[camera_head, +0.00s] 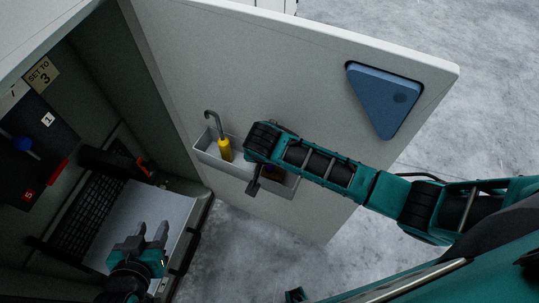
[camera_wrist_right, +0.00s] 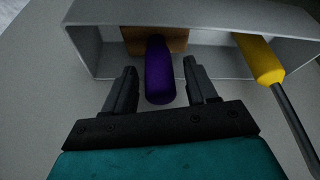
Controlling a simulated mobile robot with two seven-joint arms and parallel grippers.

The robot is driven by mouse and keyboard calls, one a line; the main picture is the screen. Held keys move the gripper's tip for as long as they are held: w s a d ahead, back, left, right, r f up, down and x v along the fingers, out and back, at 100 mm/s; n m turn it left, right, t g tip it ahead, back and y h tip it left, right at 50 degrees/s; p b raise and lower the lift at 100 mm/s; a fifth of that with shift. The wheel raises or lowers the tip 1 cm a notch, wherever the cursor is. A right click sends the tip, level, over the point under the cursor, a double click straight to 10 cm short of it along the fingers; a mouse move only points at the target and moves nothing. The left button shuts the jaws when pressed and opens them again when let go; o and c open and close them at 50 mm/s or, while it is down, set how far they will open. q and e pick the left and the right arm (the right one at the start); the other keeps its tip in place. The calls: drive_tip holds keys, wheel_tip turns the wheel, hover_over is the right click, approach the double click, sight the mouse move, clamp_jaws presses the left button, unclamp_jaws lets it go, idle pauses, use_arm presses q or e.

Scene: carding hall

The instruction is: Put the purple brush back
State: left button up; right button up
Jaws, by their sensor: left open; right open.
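The purple brush (camera_wrist_right: 159,72) shows in the right wrist view, its purple handle pointing toward my wrist and a brown block at its far end inside a grey bin (camera_wrist_right: 100,52). My right gripper (camera_wrist_right: 160,66) is open, with one finger on each side of the handle and gaps showing beside it. In the head view the bin (camera_head: 207,150) is fixed to the open cabinet door (camera_head: 290,60), and my right arm mostly hides the brush. My left gripper (camera_head: 147,236) is open and empty, over a pale panel inside the cabinet.
A yellow-handled hooked tool (camera_head: 224,150) stands in the same bin, left of my right gripper in the head view. A blue triangular piece (camera_head: 384,100) is on the door's upper right. Inside the cabinet are a black grid (camera_head: 85,212) and a control panel (camera_head: 35,140).

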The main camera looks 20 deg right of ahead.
drive_tip(key=p+v, duration=0.2)
drive_tip(key=v, duration=0.9)
drive_tip(key=s+f+n+t+y, duration=0.3)
drive_tip(key=f+n+y, duration=0.1)
drive_tip(key=f+n, duration=0.1)
drive_tip(key=s+d+n+t, duration=0.3)
drive_tip(key=s+d, duration=0.1)
drive_tip(key=d, duration=0.3)
drive_tip(key=shift+s+d+f+t, duration=0.2)
drive_tip(key=shift+s+f+t, duration=0.1)
drive_tip(key=shift+f+t, duration=0.15)
drive_tip(key=shift+a+f, duration=0.1)
